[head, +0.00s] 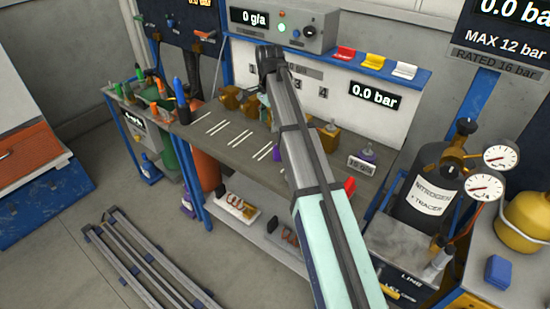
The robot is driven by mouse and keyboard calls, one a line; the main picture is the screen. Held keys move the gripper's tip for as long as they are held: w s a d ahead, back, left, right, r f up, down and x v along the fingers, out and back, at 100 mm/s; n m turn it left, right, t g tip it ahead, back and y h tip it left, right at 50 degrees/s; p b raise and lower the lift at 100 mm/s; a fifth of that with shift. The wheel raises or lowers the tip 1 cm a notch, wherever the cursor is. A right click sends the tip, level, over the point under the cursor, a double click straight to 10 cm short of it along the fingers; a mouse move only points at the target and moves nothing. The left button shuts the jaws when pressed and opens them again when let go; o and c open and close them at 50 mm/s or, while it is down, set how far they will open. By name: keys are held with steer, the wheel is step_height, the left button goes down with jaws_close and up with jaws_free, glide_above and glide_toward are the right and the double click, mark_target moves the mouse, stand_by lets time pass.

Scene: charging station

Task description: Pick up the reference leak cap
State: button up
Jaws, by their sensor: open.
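My arm crosses the middle of the head view, rising from the bottom to a dark joint in front of the back panel. I cannot make out my gripper. Part of the bench behind my arm is hidden.
Brass fittings (229,97) and white strips (215,127) occupy the workbench (190,133). The nitrogen cylinder (433,190) and gauges (486,187) stand to the right. Metal rails (140,262) lie at lower left.

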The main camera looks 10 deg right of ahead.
step_height(320, 180, up, 3)
steer(key=d+m, duration=0.1)
steer(key=d, duration=0.1)
steer(key=p, duration=0.3)
glide_toward(277, 149)
steer(key=f, duration=0.3)
steer(key=w+f, duration=0.1)
steer(key=f, duration=0.2)
steer(key=shift+w, duration=0.1)
steer(key=shift+f+p, duration=0.8)
steer(key=shift+f, duration=1.8)
steer(key=c, duration=1)
